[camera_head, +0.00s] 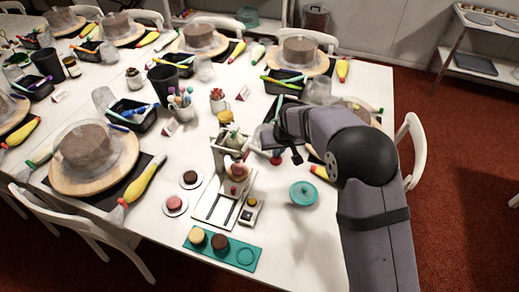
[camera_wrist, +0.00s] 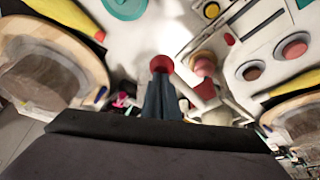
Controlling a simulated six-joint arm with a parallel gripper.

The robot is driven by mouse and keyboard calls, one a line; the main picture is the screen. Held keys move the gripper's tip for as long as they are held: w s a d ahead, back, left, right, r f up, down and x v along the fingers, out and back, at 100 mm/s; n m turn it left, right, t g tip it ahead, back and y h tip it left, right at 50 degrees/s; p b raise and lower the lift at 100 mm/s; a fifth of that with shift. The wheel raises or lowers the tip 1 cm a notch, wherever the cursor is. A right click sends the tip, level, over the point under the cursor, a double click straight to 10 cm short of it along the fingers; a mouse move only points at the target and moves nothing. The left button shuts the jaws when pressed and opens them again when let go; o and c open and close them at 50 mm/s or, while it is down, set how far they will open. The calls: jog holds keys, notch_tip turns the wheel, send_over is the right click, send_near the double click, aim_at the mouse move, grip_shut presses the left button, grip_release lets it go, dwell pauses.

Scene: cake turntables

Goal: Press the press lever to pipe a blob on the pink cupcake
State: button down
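The press (camera_head: 228,165) stands upright on a pale base on the table. The red knob of the press lever (camera_head: 277,158) sticks out to its right; it also shows in the wrist view (camera_wrist: 162,63). My gripper (camera_head: 285,152) is at the knob; in the wrist view its narrow fingers (camera_wrist: 161,82) lie close together, tips just at the knob. I cannot tell if they touch it. A pinkish cupcake (camera_head: 239,173) sits under the press, partly hidden by it; it shows in the wrist view (camera_wrist: 203,66). Another pink-topped one (camera_head: 174,202) sits on a saucer to the left.
A chocolate cupcake (camera_head: 190,178) sits on a saucer left of the press. A teal tray (camera_head: 246,257) with cupcakes is in front.

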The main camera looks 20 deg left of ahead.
aim_at(277, 159)
jog(key=shift+f, duration=0.2)
jog(key=shift+s+d+f+b, duration=0.1)
jog(key=shift+f+b, duration=0.95)
jog(key=shift+f, duration=0.5)
jog(key=shift+r, duration=0.2)
dwell(5.0)
notch_tip(277, 159, up, 9)
jog(key=p, duration=0.6)
